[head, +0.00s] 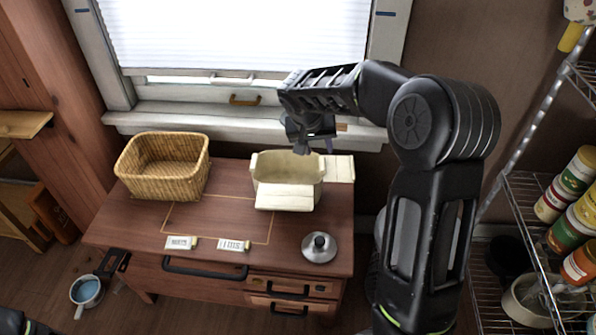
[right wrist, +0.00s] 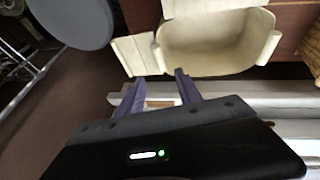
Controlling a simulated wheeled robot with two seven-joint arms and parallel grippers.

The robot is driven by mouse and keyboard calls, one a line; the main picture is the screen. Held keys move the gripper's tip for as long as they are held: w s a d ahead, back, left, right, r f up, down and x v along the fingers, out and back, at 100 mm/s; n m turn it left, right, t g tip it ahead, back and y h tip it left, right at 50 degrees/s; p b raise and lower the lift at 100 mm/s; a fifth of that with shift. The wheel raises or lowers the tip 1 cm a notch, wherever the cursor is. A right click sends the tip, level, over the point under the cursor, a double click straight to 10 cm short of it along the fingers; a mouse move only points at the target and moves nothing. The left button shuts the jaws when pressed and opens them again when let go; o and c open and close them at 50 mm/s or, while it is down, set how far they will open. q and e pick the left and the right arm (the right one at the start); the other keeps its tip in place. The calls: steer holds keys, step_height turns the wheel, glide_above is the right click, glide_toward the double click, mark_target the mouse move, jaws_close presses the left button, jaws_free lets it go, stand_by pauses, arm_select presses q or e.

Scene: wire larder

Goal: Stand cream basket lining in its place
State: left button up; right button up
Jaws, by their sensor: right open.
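The cream basket lining (head: 288,172) stands open side up on the wooden chest's top, right of the wicker basket (head: 160,180). One pale flap hangs at its front and another pale panel lies to its right. My right gripper (head: 318,148) is above the lining's back edge, apart from it. In the right wrist view its purple fingers (right wrist: 160,80) are spread and empty, with the lining (right wrist: 212,48) beyond them. The wicker basket looks empty and unlined. My left gripper is not in view.
The chest top (head: 130,225) has a thin outlined rectangle in its middle, with two small labels (head: 181,242) at its front. A round metal lid (head: 320,248) lies at front right. A window sill (head: 225,118) runs behind. A wire rack (head: 530,215) with jars stands at right.

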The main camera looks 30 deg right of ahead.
mark_target(322, 161)
steer(key=shift+s+a, duration=0.1)
steer(key=shift+x, duration=1.35)
steer(key=b+x, duration=0.1)
steer(key=x, duration=0.4)
steer(key=shift+c, duration=0.4)
jaws_close()
stand_by(0.8)
